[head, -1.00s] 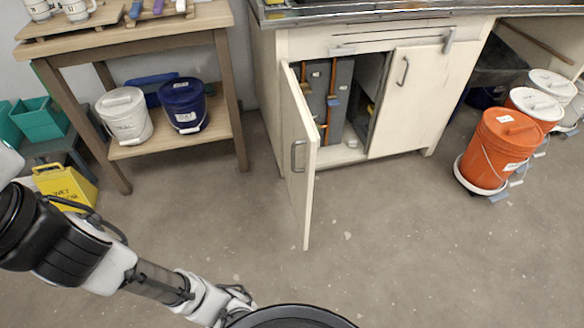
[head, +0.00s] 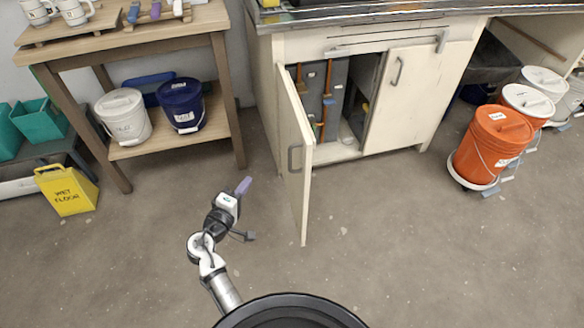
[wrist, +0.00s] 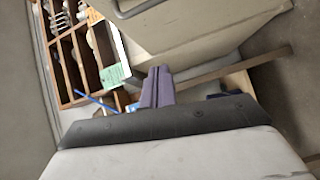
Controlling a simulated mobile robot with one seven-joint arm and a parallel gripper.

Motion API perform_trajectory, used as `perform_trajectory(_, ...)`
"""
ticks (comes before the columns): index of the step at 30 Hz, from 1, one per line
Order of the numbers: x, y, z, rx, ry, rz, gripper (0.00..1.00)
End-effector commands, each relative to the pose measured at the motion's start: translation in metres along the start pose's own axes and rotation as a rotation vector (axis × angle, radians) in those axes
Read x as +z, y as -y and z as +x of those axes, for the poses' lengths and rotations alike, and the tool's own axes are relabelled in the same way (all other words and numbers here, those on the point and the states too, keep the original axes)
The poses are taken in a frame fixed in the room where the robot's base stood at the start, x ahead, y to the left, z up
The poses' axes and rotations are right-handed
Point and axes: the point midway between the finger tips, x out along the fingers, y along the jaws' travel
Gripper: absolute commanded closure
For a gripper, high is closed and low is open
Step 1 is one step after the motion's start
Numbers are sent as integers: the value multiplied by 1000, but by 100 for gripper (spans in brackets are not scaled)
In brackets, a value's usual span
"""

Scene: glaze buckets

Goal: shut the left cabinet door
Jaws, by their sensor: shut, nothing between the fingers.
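The left cabinet door (head: 298,170) is cream and stands wide open, swung out from the cabinet (head: 400,110) toward me. Its grey handle (head: 295,158) is on the face turned left. My gripper (head: 243,187) has purple fingers and is to the left of that face, apart from it in the head view. The fingers are shut and empty, and they also show in the wrist view (wrist: 158,87). A pale panel with a grey bar handle (wrist: 135,8), seemingly this door, lies beyond them there. The right cabinet door (head: 402,98) is closed.
A wooden table (head: 130,40) with a white bucket (head: 124,117) and a blue bucket (head: 182,104) on its lower shelf stands left. The floor (head: 400,240) in front is clear.

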Motion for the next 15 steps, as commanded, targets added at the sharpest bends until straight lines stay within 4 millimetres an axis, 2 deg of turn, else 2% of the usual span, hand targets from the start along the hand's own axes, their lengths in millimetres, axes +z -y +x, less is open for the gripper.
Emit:
perform_trajectory(1, 21, 8, 0, 14, 57, -61, 100)
perform_trajectory(4, 46, 16, 1, 40, 128, -133, 100)
perform_trajectory(10, 56, 15, 15, 52, 152, -155, 100)
perform_trajectory(15, 60, 12, 47, 51, 151, -154, 100)
